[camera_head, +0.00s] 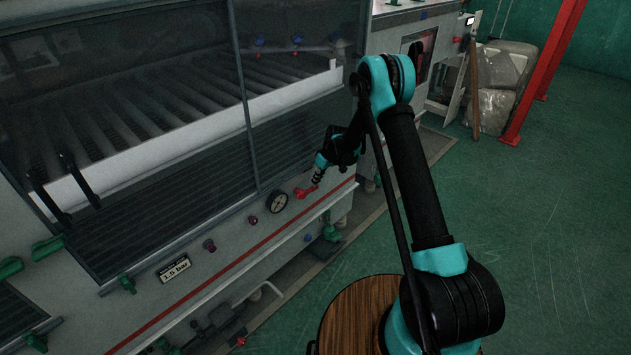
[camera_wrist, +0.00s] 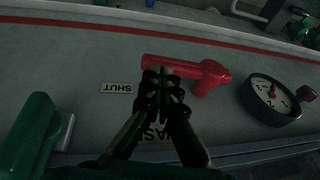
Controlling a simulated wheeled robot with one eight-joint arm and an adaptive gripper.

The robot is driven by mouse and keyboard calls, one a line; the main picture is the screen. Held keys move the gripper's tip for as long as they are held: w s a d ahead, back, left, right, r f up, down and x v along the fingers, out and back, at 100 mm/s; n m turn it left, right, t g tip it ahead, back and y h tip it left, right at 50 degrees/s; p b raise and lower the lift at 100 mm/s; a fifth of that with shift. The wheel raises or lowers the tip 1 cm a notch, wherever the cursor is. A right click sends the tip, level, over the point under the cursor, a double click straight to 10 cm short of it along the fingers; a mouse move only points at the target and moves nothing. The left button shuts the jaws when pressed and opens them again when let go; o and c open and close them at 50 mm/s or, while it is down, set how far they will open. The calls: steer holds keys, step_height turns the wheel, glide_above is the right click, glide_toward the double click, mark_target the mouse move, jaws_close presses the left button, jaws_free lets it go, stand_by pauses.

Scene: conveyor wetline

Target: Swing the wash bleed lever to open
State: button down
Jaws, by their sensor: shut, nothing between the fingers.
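The red wash bleed lever (camera_wrist: 190,68) is on the pale machine panel in the wrist view. Its thick hub end is at the right and its arm reaches left, ending above the SHUT label (camera_wrist: 116,88), which reads upside down. My gripper (camera_wrist: 163,78) is shut and empty, with its fingertips over the middle of the lever and hiding part of it. I cannot tell whether they touch it. A second label behind the fingers is mostly hidden. In the head view the lever (camera_head: 305,191) shows just below my gripper (camera_head: 317,179).
A round pressure gauge (camera_wrist: 272,98) sits right of the lever in the wrist view. A green handle (camera_wrist: 33,132) stands out at lower left. In the head view, glazed panels (camera_head: 120,110) rise above the lever and a wooden round top (camera_head: 350,315) is near my arm.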

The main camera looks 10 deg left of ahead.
steer(key=shift+w+d+f+g+y, duration=0.15)
steer(key=shift+f+g+y, duration=0.25)
steer(key=shift+f+g, duration=0.1)
steer(key=shift+w+d+f+g+y, duration=0.1)
steer(key=shift+w+f+g+y, duration=0.05)
steer(key=shift+f+g+y, duration=0.3)
steer(key=shift+s+a+f, duration=0.1)
steer(key=shift+f, duration=0.9)
steer(key=shift+s+a+f, duration=0.1)
steer(key=shift+f, duration=0.85)
steer(key=shift+s+a+f, duration=0.35)
steer(key=shift+s+f, duration=0.1)
steer(key=shift+f, duration=0.3)
steer(key=shift+s+a+f, duration=0.35)
steer(key=shift+s+f, duration=0.1)
steer(key=shift+f, duration=0.25)
steer(key=shift+s+a+f, duration=0.35)
steer(key=shift+s+f, duration=0.1)
steer(key=shift+f, duration=0.3)
